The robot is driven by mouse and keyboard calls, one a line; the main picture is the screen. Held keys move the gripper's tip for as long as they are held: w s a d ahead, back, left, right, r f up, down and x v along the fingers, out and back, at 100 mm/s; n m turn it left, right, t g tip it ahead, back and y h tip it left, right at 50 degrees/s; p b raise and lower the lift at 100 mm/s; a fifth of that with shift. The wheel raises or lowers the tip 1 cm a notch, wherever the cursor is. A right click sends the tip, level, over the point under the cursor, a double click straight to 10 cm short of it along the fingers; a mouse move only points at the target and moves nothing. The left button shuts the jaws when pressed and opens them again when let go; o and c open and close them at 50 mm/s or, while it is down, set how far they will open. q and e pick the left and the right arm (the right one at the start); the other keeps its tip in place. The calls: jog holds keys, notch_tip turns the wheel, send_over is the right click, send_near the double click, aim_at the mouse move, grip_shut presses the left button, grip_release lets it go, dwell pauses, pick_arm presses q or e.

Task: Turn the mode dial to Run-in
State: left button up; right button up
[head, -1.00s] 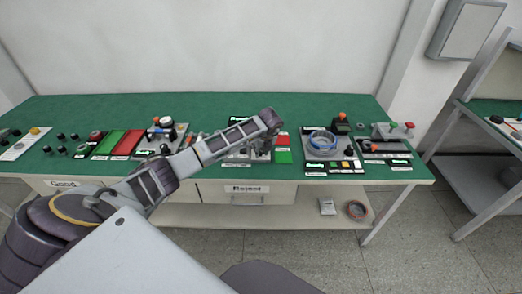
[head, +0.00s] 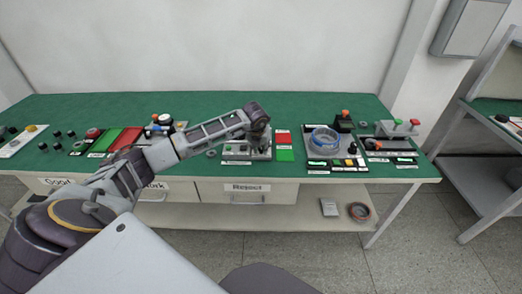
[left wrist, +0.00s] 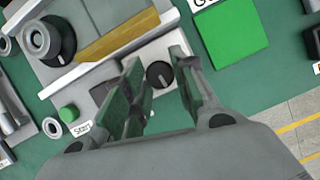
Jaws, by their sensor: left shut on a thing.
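The mode dial (left wrist: 160,75) is a small round black knob with a light pointer mark, on a grey plate of the test station (head: 236,155). In the left wrist view my left gripper (left wrist: 157,65) has one finger on each side of the dial and is shut on it. I cannot read the dial's setting or its labels. In the head view the left gripper (head: 260,146) reaches down at the station, and the wrist hides much of it. My right gripper is not in view.
A green Start button (left wrist: 68,114) and a larger black knob-like part with a grey ring (left wrist: 50,40) are left of the dial. A green pad (head: 285,155) lies right of the station. Farther right is a fixture with a blue ring (head: 323,140).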

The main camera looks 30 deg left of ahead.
pick_arm(q)
jog(key=shift+a+m+h+b, duration=0.1)
jog(key=shift+m+h+b, duration=0.25)
jog(key=shift+m, duration=0.65)
jog(key=shift+m+h+b, duration=0.25)
jog(key=shift+m+b, duration=0.25)
jog(key=shift+m, duration=0.1)
jog(key=shift+a+m+h, duration=0.1)
jog(key=shift+m+h, duration=0.2)
jog(key=shift+m, duration=0.3)
jog(key=shift+a+m+h+b, duration=0.1)
jog(key=shift+m+h+b, duration=0.7)
jog(key=shift+m, duration=1.7)
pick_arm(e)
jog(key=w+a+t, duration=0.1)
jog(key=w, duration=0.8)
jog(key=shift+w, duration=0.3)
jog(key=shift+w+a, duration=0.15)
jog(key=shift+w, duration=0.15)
